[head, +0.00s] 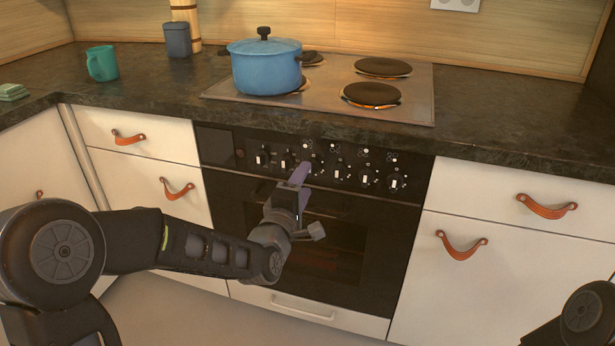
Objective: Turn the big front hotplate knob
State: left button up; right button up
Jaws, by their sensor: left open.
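The black oven control panel (220,142) carries a row of several knobs with white pointer marks. One knob (337,173) shows just right of my left gripper, and another knob (261,159) is near the panel's left side. I cannot tell from the markings which knob belongs to the big front hotplate. My left gripper (302,180) is open, with its purple fingers in front of the middle of the panel. It partly hides a knob there, and I cannot tell whether it touches it. My right gripper is out of view.
The cooktop (330,103) has a front right hotplate (371,95) with an orange glow at its edge and a back right hotplate (383,67). A blue pot (265,72) stands on the left. Below are the oven door (385,245) and drawers with leather pulls (546,207).

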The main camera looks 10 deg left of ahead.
pick_arm(q)
jog(key=shift+w+d, duration=0.1)
jog(key=shift+w, duration=1.55)
jog(key=shift+c, duration=0.3)
grip_shut()
